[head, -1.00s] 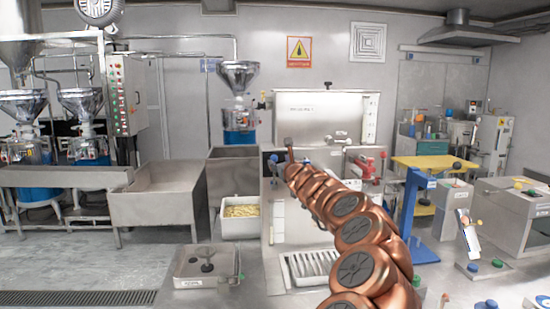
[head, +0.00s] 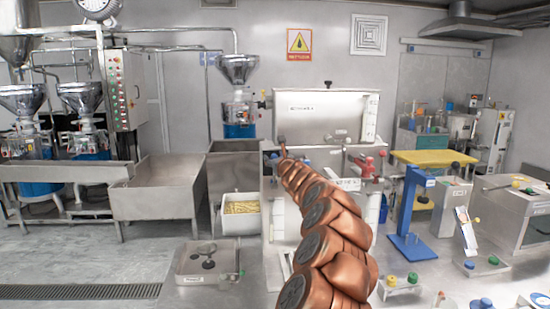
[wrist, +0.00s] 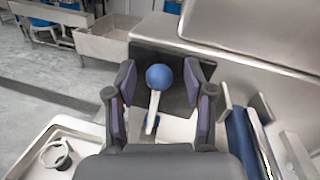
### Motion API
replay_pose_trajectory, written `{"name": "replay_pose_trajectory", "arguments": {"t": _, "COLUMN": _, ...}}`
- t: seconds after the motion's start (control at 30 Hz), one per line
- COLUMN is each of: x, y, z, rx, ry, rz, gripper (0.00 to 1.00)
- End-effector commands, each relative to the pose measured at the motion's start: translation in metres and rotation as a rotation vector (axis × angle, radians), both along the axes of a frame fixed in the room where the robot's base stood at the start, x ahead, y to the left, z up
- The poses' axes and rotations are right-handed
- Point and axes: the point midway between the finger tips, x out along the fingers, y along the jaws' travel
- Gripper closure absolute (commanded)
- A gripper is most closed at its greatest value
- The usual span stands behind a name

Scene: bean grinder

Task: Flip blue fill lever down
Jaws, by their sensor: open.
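The blue fill lever shows in the wrist view as a round blue knob (wrist: 159,77) on a pale metal stem. The stem runs down from the knob to a blue pivot. My gripper (wrist: 160,88) is open, with one dark finger on each side of the knob. Gaps show between the knob and both fingers. In the head view my gripper (head: 282,148) is small at the upper left front of the grey machine (head: 310,104). I cannot clearly make out the lever there.
A metal tray with a round dark part (head: 207,264) lies at front left. A white bin (head: 240,219) stands left of the machine. A red fitting (head: 364,166) and a blue stand (head: 408,205) are to the right. Open floor lies at left.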

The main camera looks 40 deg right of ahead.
Motion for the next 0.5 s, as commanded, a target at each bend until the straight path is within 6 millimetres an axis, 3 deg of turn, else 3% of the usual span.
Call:
{"name": "replay_pose_trajectory", "arguments": {"t": 0.23, "x": 0.0003, "y": 0.0, "z": -0.0001, "rx": 0.0, "ry": 0.0, "rz": 0.0, "gripper": 0.47}}
{"name": "replay_pose_trajectory", "arguments": {"t": 0.5, "x": 0.0004, "y": 0.0002, "z": -0.0003, "rx": 0.0, "ry": 0.0, "rz": 0.001, "gripper": 0.74}}
